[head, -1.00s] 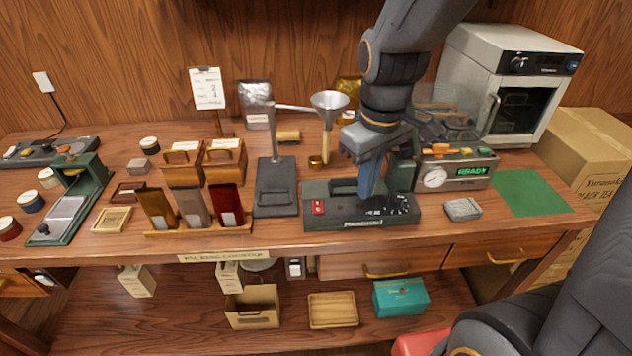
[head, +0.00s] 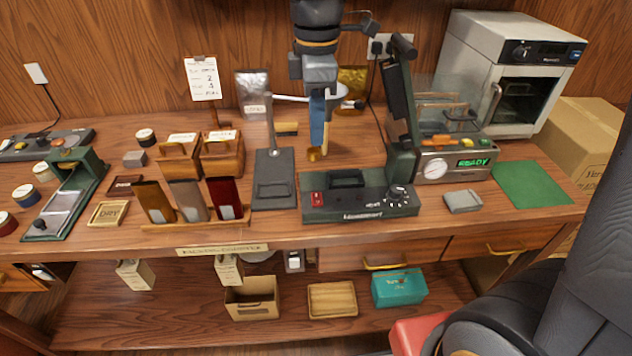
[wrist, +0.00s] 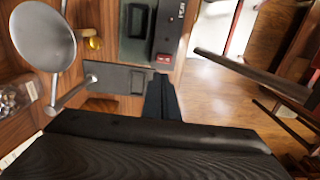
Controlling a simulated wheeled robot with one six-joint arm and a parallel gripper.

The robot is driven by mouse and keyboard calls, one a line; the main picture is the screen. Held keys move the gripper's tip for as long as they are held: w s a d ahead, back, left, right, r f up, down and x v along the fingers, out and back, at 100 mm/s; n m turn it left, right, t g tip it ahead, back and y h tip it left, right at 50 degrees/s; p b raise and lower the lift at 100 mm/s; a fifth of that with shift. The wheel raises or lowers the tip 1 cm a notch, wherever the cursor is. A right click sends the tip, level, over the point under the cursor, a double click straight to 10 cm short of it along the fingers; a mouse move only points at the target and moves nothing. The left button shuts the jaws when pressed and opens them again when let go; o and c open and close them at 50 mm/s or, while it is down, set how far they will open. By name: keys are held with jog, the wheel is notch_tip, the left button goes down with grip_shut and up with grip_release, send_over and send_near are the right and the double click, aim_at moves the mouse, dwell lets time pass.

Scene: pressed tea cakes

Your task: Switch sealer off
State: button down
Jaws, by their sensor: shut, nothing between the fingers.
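The sealer (head: 345,213) is a dark green bench unit with its arm (head: 399,95) raised at the right. A red rocker switch (head: 318,198) sits on its left front, and a round dial is at its right. In the wrist view the sealer (wrist: 137,48) and its red switch (wrist: 163,58) show at the top, beyond the fingers. My gripper (head: 317,146) is shut and empty, pointing down behind and above the sealer's left end. The fingers also show in the wrist view (wrist: 162,88), apart from the switch. I cannot read the switch's position.
A funnel stand (head: 273,195) is close left of the sealer, its funnel partly behind my gripper. A machine reading READY (head: 455,163) stands at the right, with a grey block (head: 462,201) in front. A pouch rack (head: 195,226) is at the left. The counter's front strip is clear.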

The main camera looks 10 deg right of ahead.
aim_at(317, 199)
jog(key=shift+f, duration=0.15)
notch_tip(317, 199, down, 14)
jog(key=p, duration=0.3)
jog(key=shift+p, duration=0.3)
jog(key=shift+f, duration=0.1)
dwell(0.4)
jog(key=shift+s+r+p, duration=0.2)
jog(key=shift+s+p, duration=0.25)
jog(key=shift+s, duration=0.35)
jog(key=shift+w, duration=0.1)
